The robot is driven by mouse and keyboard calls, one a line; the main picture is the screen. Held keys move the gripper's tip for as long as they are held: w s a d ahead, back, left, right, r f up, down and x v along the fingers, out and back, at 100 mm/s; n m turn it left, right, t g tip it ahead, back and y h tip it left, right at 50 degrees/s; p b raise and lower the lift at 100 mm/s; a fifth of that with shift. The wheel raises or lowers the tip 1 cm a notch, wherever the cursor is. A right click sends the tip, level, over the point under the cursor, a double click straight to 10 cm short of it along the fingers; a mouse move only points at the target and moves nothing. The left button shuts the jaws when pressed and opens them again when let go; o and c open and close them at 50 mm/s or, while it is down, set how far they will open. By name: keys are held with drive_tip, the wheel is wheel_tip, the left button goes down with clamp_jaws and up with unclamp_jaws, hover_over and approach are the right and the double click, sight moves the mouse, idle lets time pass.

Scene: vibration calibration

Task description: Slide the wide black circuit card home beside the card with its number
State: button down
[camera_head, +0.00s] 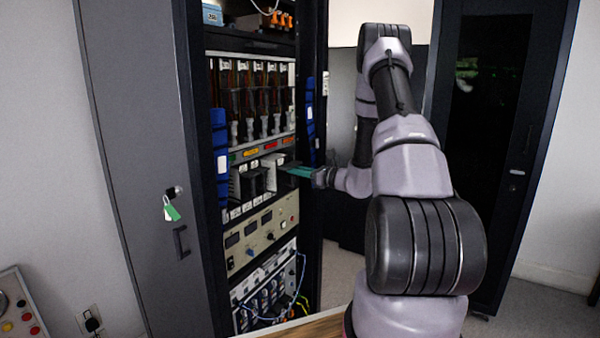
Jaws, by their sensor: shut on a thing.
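My gripper (316,177) is at the right side of the open rack, level with the card row. It is shut on a circuit card (297,172), which shows as a thin, flat teal-green piece reaching left towards the row. The card's front face and width are hidden by the gripper and the viewing angle. The card row (254,182) holds dark and white-fronted cards, with one pale card (270,172) near its right end. Small coloured labels (270,146) run above the row. Any numbers are too small to read. I cannot tell how far the held card is inside its slot.
Tall dark modules (250,98) fill the bay above, and a beige instrument panel (262,232) sits below. Blue padded pieces (220,145) line both rack posts. A grey door (140,150) with keys stands open at left. A dark cabinet (490,150) stands at right.

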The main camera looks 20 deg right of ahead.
sight(280, 170)
drive_tip(key=shift+x, duration=1.65)
drive_tip(key=shift+w+a, duration=0.15)
drive_tip(key=shift+a, duration=0.05)
drive_tip(key=shift+w+a, duration=0.4)
drive_tip(key=shift+w, duration=0.2)
drive_tip(key=shift+w+a, duration=0.45)
drive_tip(key=shift+w, duration=0.05)
drive_tip(key=c, duration=0.7)
unclamp_jaws()
drive_tip(key=shift+f, duration=0.65)
drive_tip(key=shift+v, duration=2.5)
